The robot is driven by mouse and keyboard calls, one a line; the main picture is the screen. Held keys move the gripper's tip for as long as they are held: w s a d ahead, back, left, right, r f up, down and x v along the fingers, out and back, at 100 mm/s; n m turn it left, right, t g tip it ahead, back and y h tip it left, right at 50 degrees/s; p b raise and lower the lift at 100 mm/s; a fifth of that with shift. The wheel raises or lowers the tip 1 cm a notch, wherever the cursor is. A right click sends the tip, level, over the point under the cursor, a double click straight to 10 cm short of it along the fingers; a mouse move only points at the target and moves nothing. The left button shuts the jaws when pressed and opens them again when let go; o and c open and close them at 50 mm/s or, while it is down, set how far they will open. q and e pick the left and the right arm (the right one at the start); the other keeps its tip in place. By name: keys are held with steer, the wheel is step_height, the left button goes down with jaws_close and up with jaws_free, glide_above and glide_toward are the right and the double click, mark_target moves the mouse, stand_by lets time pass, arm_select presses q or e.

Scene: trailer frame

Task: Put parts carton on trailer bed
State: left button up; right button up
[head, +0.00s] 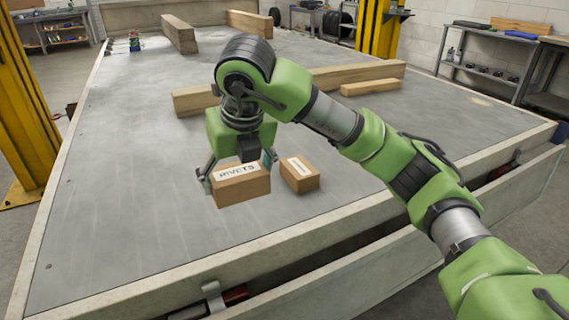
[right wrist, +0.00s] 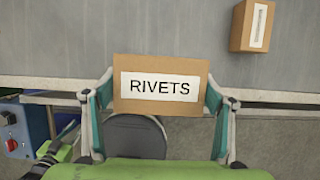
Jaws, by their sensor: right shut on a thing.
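A brown carton labelled RIVETS (head: 241,187) is between the fingers of my right gripper (head: 237,176), near the front of the grey trailer bed (head: 120,215). The right gripper is shut on it. In the right wrist view the rivets carton (right wrist: 161,105) sits between both fingers with its label facing the camera. In the head view I cannot tell whether it touches the bed. A second, smaller carton (head: 300,176) with a white label stands on the bed just right of it; it also shows in the right wrist view (right wrist: 252,25). My left gripper is not in view.
Timber beams (head: 345,76) lie across the bed behind the right arm, with more beams (head: 179,34) at the far end. Yellow posts (head: 28,105) stand beside the trailer. The bed's left part is clear. Shelves (head: 485,60) stand at the back right.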

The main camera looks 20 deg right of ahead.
steer(key=w+d+f, duration=0.1)
steer(key=w+f, duration=0.1)
steer(key=w, duration=0.1)
steer(key=w+d+f+b, duration=0.1)
steer(key=w+d+f, duration=0.1)
steer(key=w+f, duration=0.1)
steer(key=w+d+f, duration=0.2)
steer(key=w+f, duration=0.1)
steer(key=w, duration=0.2)
steer(key=shift+w+f, duration=0.15)
steer(key=shift+f, duration=0.1)
steer(key=shift+w+d+f, duration=0.15)
steer(key=shift+w+f, duration=0.15)
steer(key=shift+f, duration=0.05)
steer(key=f, duration=0.1)
steer(key=f+b, duration=0.1)
steer(key=f, duration=0.1)
steer(key=shift+w+d+f, duration=0.1)
steer(key=shift+w+f, duration=0.15)
steer(key=shift+f, duration=0.1)
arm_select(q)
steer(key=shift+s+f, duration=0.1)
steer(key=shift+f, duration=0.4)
arm_select(e)
steer(key=shift+r, duration=0.1)
steer(key=o, duration=1.4)
steer(key=shift+c, duration=0.2)
